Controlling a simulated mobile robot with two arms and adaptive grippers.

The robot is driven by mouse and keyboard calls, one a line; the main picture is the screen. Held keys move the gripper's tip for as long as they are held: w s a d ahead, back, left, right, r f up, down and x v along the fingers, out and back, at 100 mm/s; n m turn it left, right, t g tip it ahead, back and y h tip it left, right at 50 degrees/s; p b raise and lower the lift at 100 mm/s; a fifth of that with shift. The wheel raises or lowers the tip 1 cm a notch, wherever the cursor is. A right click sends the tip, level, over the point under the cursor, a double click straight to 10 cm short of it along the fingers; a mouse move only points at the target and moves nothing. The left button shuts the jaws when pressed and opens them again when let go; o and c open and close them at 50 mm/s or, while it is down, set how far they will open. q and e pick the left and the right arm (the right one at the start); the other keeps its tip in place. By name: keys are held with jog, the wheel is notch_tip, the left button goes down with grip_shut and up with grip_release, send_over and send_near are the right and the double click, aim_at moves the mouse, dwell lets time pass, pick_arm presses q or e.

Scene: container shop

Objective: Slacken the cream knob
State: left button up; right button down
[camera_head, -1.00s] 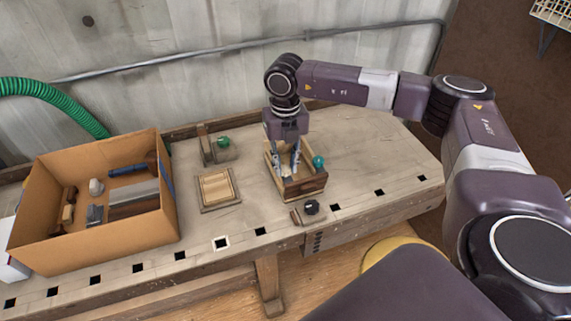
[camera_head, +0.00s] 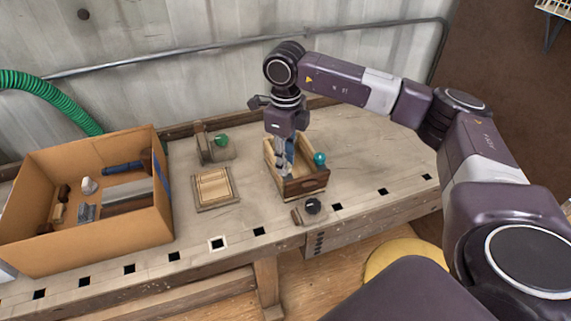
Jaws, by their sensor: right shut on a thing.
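My right gripper (camera_head: 283,168) points straight down into a small wooden box (camera_head: 307,185) with pale sides and a dark brown front. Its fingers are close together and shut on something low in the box. That fits the cream knob, but the fingers and box wall hide it, so I cannot see its shape or how far it is turned. A teal knob (camera_head: 320,158) sits at the right side of the same box, apart from the fingers. My left gripper is not in view.
The workbench (camera_head: 365,160) carries a green knob on a wooden stand (camera_head: 221,141), a slatted wooden block (camera_head: 213,187) and a black knob (camera_head: 312,206) near the front edge. A cardboard box (camera_head: 95,240) of tools stands left. The bench right of the wooden box is clear.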

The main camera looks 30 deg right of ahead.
jog(key=n+b, duration=0.2)
jog(key=n, duration=0.4)
dwell(0.5)
jog(key=c, duration=1.7)
grip_release()
jog(key=shift+r, duration=0.15)
notch_tip(320, 180, up, 12)
jog(key=shift+f, duration=0.15)
